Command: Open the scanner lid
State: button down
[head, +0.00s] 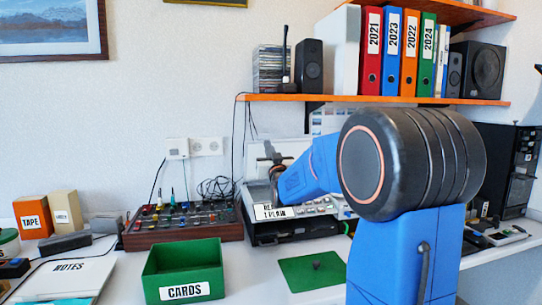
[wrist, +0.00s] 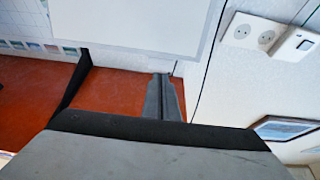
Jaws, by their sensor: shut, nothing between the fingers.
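The scanner (head: 290,233) is a dark, low machine with a pale control panel and a label partly hidden by my arm. A pale flat panel (head: 290,149), which looks like its lid, stands raised behind my gripper (head: 268,160). In the wrist view the same pale panel (wrist: 150,22) fills the top, beyond the fingertips. My gripper (wrist: 165,97) is shut and empty, its fingers pressed together. I cannot tell whether they touch the panel. My arm hides the right part of the scanner.
An orange shelf (head: 285,97) with binders and speakers hangs above; its underside (wrist: 120,92) shows in the wrist view. A mixer (head: 180,233) stands left of the scanner. A green cards box (head: 183,258) and a green sheet (head: 300,277) lie in front. Cables hang from the wall sockets (head: 207,146).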

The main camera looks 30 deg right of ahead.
aim_at(264, 135)
jog(key=shift+x, duration=2.55)
jog(key=shift+g, duration=0.7)
jog(key=shift+r+x, duration=0.15)
jog(key=shift+x, duration=1.25)
jog(key=shift+r+x, duration=0.15)
jog(key=shift+x, duration=1.25)
jog(key=shift+s, duration=0.1)
